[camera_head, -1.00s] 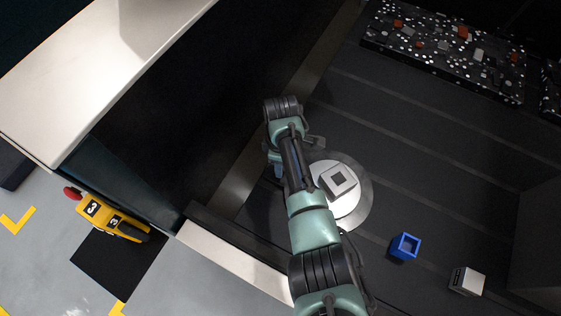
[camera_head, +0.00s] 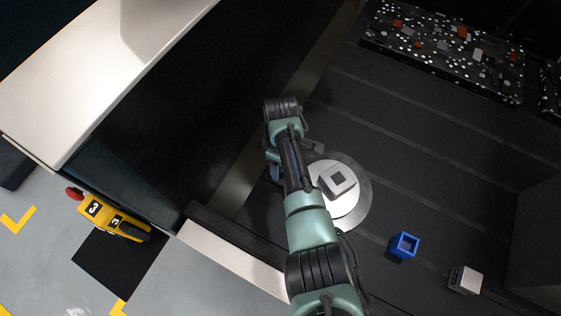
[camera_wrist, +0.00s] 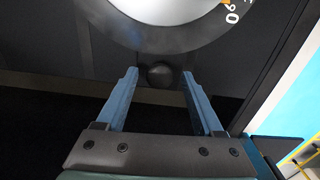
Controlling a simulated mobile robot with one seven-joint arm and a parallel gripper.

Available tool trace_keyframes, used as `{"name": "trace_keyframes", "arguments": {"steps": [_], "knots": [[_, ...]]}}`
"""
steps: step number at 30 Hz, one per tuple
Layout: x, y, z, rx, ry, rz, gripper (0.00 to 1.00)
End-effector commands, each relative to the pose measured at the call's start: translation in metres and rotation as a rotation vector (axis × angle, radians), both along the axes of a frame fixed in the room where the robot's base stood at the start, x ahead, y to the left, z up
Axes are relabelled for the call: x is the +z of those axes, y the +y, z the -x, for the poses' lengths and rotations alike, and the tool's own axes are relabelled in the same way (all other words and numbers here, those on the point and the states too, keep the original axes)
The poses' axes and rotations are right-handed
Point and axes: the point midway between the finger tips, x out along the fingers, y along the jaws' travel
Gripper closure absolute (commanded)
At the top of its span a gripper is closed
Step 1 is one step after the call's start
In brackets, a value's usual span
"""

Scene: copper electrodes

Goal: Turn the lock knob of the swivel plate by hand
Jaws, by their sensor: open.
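The swivel plate (camera_head: 352,212) is a round silver disc on the dark table in the head view, with a pale square block at its middle. My arm covers its left side. In the wrist view its grey rim (camera_wrist: 150,38) shows at the top, with markings at the right. The lock knob (camera_wrist: 160,74) is a dark ball just below the rim. My gripper (camera_wrist: 160,80) is open, its two blue fingers on either side of the knob, with gaps visible on both sides. The knob is hidden in the head view.
A blue open box (camera_head: 404,245) and a small grey-white block (camera_head: 465,280) stand right of the plate. A dark speckled bed of chips (camera_head: 445,50) lies at the back. A pale ledge (camera_head: 235,258) edges the front. A yellow pendant (camera_head: 108,218) sits at the left.

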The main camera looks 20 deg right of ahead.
Motion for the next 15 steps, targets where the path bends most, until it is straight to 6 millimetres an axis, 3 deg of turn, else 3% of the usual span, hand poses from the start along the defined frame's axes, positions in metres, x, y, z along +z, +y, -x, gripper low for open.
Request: {"name": "trace_keyframes", "arguments": {"steps": [15], "knots": [[0.054,0.001,0.0,0.002,0.0,0.0,0.31]]}}
